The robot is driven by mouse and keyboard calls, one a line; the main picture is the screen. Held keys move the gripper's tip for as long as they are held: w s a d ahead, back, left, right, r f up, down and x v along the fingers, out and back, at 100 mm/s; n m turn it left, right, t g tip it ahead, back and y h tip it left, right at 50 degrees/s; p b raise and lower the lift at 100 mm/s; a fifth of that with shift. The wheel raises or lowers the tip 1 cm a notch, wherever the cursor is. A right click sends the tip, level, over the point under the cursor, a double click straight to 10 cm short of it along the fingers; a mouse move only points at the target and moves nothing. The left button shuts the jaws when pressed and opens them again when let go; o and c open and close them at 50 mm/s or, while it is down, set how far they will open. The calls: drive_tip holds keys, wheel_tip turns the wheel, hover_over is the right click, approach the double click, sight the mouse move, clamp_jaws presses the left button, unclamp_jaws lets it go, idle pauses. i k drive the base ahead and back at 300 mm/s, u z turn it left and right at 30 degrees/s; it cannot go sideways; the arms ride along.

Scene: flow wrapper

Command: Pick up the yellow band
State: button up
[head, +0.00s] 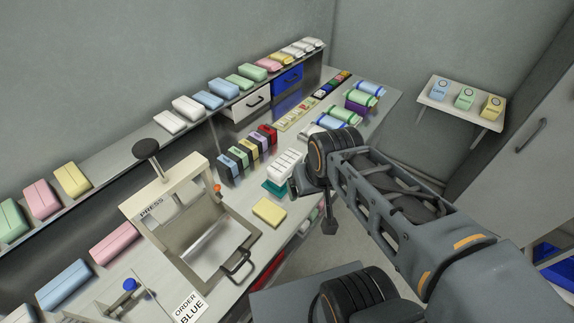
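Several upright coloured pieces stand in a dark row (226,175) in the middle of the counter. A yellowish piece (248,154) sits among them, between green and purple ones; I cannot tell for sure that it is the yellow band. A pale yellow block (268,212) lies flat on the counter, right of the press. My arm reaches in from the lower right, and its wrist is over the counter's front edge. My gripper (329,227) shows only as a dark part hanging below the wrist, apart from the coloured row. Its finger opening is not clear.
The press (136,205) with a raised frame and handle stands at left. A white ridged item on a teal base (274,188) is close to my wrist. Coloured rolls (369,88) lie at the back right. A shelf (112,167) of coloured packs runs behind the counter.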

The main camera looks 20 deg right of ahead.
sight(244, 142)
drive_tip(key=k, duration=0.5)
drive_tip(key=z, duration=1.6)
drive_tip(key=i, duration=1.35)
drive_tip(key=u, duration=2.75)
drive_tip(key=i, duration=0.5)
drive_tip(key=u, duration=0.05)
